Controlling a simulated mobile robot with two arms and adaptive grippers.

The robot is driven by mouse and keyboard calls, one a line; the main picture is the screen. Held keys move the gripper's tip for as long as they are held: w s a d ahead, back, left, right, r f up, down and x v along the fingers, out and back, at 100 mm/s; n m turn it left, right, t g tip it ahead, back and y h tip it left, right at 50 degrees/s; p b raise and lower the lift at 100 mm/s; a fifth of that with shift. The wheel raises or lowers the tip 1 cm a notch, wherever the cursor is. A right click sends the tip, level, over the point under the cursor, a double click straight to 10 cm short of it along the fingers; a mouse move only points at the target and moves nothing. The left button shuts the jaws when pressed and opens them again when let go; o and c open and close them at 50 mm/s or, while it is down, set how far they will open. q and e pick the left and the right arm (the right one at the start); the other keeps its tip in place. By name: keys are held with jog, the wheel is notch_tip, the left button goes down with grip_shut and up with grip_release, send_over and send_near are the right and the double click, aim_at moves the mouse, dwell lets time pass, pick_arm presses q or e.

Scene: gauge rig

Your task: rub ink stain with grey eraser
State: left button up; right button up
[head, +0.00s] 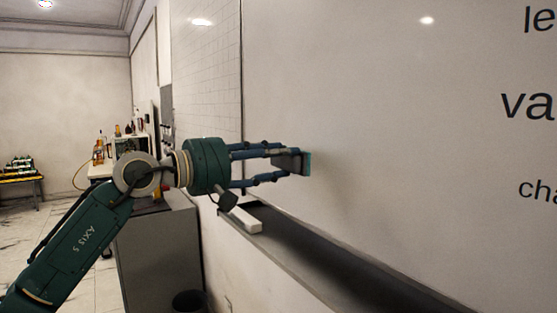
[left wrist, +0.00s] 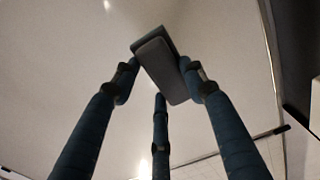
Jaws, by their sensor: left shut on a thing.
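The grey eraser (head: 291,162) is a dark block with a teal layer on its board side. My left gripper (head: 284,164) is shut on it, with its blue fingers around the block. In the left wrist view the grey eraser (left wrist: 164,70) sits tilted between the fingertips of the left gripper (left wrist: 158,86). The teal side faces the whiteboard (head: 400,130); I cannot tell whether it touches. No ink stain shows on the visible board. My right gripper is out of view.
A dark ledge (head: 340,272) runs below the whiteboard, with a white block (head: 244,220) at its left end, under my gripper. Black lettering (head: 527,106) stands on the board's right side. A grey cabinet (head: 160,258) and a dark bin (head: 188,302) are below my arm.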

pick_arm(q)
jog(key=shift+b+v, duration=0.6)
jog(key=shift+v, duration=0.6)
jog(key=shift+s+a+r, duration=0.1)
jog(key=shift+s+a, duration=0.1)
jog(key=shift+a, duration=0.15)
